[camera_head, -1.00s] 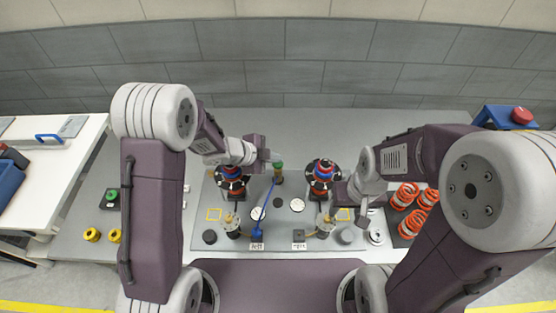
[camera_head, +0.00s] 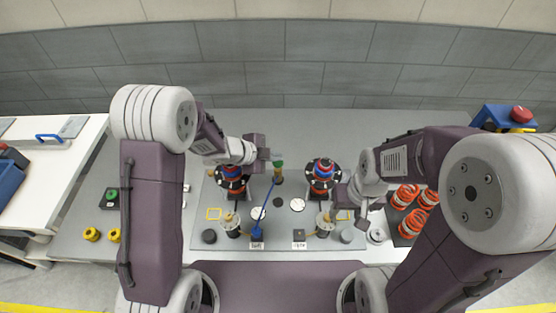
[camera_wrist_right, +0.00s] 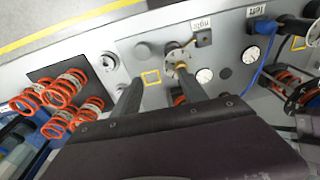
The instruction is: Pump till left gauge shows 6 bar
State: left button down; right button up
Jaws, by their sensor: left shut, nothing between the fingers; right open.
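The left gauge (camera_head: 258,213) is a small white dial on the grey plate; its reading is too small to tell. A blue pump lever (camera_head: 264,204) slants up from a blue block (camera_head: 257,236) labelled left. My left gripper (camera_head: 275,156) is shut and empty near the lever's upper end; I cannot tell if they touch. A second gauge (camera_head: 297,204) lies to the right, also in the right wrist view (camera_wrist_right: 205,75). My right gripper (camera_head: 362,215) is open and empty, its two fingers apart in the right wrist view (camera_wrist_right: 160,72), near the right post (camera_wrist_right: 180,66).
Two red-and-blue spring struts (camera_head: 232,182) (camera_head: 322,178) stand on the plate. Orange springs (camera_head: 405,196) lie on a dark mat at right. Yellow rings (camera_head: 92,234) lie at left, near a green button (camera_head: 112,194).

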aim_at(275, 163)
pick_arm(q)
jog(key=shift+s+f, duration=0.3)
jog(key=shift+f, duration=0.2)
jog(key=shift+s+f, duration=0.3)
jog(key=shift+f, duration=0.2)
jog(key=shift+r+p, duration=0.35)
jog(key=shift+r, duration=0.05)
jog(key=shift+w+r+p, duration=0.45)
jog(key=shift+r+p, duration=0.25)
jog(key=shift+p, duration=0.15)
jog(key=shift+s+r, duration=0.1)
jog(key=shift+r, duration=0.1)
notch_tip(275, 163, up, 5)
jog(key=p, duration=0.5)
jog(key=shift+r, duration=0.15)
jog(key=shift+w, duration=0.2)
